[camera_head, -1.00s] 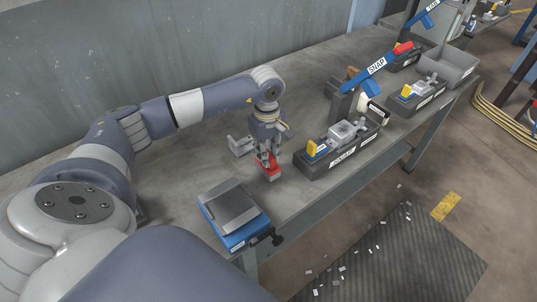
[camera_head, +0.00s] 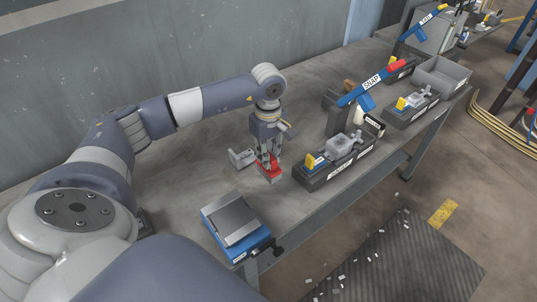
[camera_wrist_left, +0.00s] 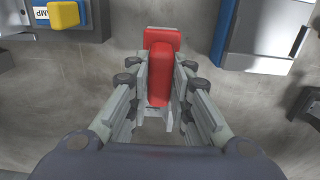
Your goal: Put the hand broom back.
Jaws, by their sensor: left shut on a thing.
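My left gripper (camera_head: 268,160) points down over the bench, shut on a red object that looks like the hand broom (camera_head: 271,176). In the left wrist view the red hand broom (camera_wrist_left: 159,72) lies between the two fingers, with a wider red end beyond the fingertips. It is low at the bench top; I cannot tell whether it touches it. A grey angled bracket (camera_head: 242,158) stands on the bench just left of the gripper. My right gripper is not in view.
A blue device with a grey plate (camera_head: 232,221) sits at the bench's front edge. Black trays with metal parts, one tray (camera_head: 311,178) close right of the gripper, and a blue lever press (camera_head: 372,84) stand to the right. White bits litter the floor mat (camera_head: 410,262).

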